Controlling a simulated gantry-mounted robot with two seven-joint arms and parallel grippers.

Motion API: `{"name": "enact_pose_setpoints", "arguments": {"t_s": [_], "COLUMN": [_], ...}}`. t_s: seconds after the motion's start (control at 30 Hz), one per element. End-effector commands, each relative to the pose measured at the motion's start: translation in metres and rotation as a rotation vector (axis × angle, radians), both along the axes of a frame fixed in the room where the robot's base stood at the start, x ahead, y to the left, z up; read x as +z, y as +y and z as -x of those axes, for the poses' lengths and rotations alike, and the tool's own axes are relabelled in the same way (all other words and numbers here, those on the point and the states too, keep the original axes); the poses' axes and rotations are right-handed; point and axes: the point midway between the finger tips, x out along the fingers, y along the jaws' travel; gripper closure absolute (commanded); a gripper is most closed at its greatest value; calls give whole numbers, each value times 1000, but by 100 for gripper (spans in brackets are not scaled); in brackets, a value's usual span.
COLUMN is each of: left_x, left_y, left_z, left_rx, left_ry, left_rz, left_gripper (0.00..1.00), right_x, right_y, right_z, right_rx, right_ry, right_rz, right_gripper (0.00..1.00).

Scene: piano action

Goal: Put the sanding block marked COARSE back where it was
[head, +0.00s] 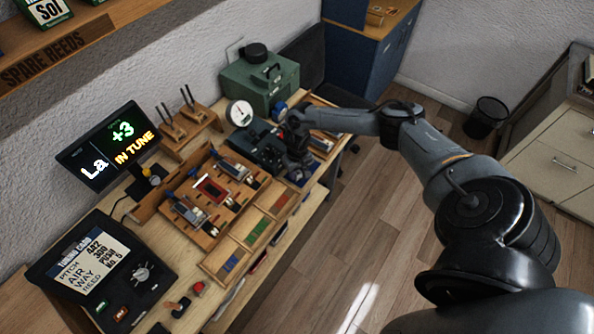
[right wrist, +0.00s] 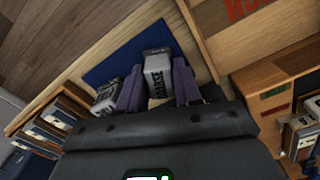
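The sanding block marked COARSE (right wrist: 158,76) is a pale grey block with dark lettering. In the right wrist view it sits between the two purple-blue fingers of my right gripper (right wrist: 160,88), which press close on both its sides. Its lower end is hidden by the gripper body. A second grey block (right wrist: 108,97) stands just left of the fingers. In the head view my right gripper (head: 298,172) is low over the bench's far end. My left gripper is not in view.
Wooden racks (right wrist: 48,122) stand left in the wrist view, and a wooden holder (right wrist: 275,85) stands right. In the head view, a green case (head: 260,85), a dial gauge (head: 240,113) and a slotted wooden rack (head: 205,205) crowd the bench near the arm.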

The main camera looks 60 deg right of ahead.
Motion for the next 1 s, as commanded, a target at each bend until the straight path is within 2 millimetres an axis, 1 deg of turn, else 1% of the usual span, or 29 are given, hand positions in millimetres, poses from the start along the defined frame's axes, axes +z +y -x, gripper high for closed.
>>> {"name": "enact_pose_setpoints", "arguments": {"t_s": [0.03,0.13,0.4,0.57,0.67,1.0], "left_x": [0,0,0,2,4,12], "left_y": [0,1,3,3,3,1], "left_z": [0,0,0,0,0,0], "left_rx": [-1,-2,-8,-8,-8,-3], "left_ry": [0,0,0,0,0,-1], "left_rz": [-1,-3,-12,-13,-13,-5], "left_gripper": [50,50,50,50,50,50], "right_x": [0,0,0,8,21,82], "right_y": [0,0,0,0,0,0], "right_z": [0,0,0,0,0,-1], "right_rx": [0,0,0,0,1,1], "right_ry": [0,1,1,0,0,-2], "right_rz": [0,0,0,-1,-1,0], "right_gripper": [58,43,43,43,43,43]}}
